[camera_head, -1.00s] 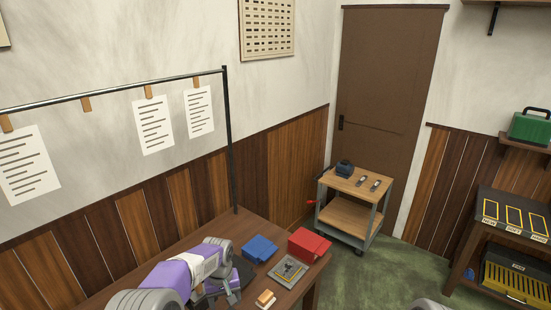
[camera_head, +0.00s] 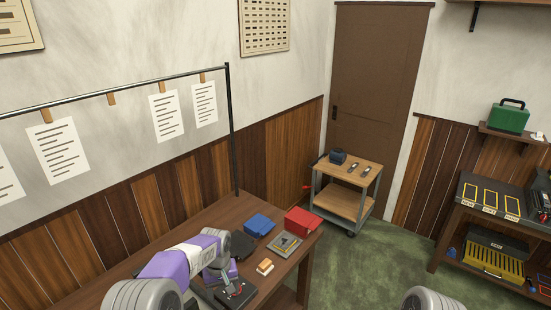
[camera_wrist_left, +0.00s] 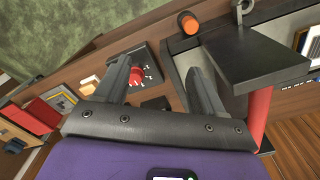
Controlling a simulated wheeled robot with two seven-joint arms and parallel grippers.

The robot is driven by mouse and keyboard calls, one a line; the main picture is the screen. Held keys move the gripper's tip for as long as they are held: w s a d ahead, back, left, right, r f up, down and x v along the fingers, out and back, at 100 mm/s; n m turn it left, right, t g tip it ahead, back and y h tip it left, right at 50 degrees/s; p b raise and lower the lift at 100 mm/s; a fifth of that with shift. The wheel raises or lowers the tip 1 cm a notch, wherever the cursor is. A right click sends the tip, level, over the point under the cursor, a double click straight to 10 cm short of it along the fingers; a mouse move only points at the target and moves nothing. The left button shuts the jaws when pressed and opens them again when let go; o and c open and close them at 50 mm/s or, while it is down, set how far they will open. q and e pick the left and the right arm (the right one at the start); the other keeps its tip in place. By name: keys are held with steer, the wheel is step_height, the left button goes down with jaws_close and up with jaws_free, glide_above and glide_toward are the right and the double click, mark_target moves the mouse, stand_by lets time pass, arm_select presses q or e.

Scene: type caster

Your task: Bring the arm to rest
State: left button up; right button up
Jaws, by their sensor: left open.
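My left arm reaches in from the left in the head view, over the wooden table (camera_head: 190,232). Its gripper (camera_head: 216,283) points down near the table's front part, beside a black box with a red dot (camera_head: 238,293). In the left wrist view the gripper (camera_wrist_left: 165,73) has its two dark fingers spread apart, with nothing held between them.
The table also holds a blue box (camera_head: 258,225), a red box (camera_head: 302,221), a grey plate (camera_head: 287,244) and an orange-and-white block (camera_head: 265,267). A wooden cart (camera_head: 345,196) stands by the door. Green floor (camera_head: 385,262) lies open between the table and the right shelves.

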arm_select(q)
steer(key=s+d+f+m+h+b, duration=0.15)
steer(key=s+f, duration=0.25)
steer(key=f, duration=0.4)
steer(key=s+d+f+n+h+b, duration=0.1)
steer(key=s+f+b, duration=0.25)
steer(key=f, duration=0.55)
steer(key=s+d+f+h+b, duration=0.1)
steer(key=s+f+b, duration=0.2)
steer(key=s+f, duration=0.5)
steer(key=s+d+f+b, duration=0.2)
steer(key=s+f, duration=0.5)
steer(key=s, duration=0.7)
steer(key=shift+d+f+t+h+b, duration=0.3)
steer(key=shift+f+h+b, duration=0.1)
steer(key=shift+b, duration=0.5)
arm_select(e)
step_height(320, 180, down, 12)
steer(key=shift+s+r, duration=0.15)
steer(key=shift+s, duration=0.15)
arm_select(q)
steer(key=shift+m, duration=0.25)
steer(key=shift+c, duration=0.3)
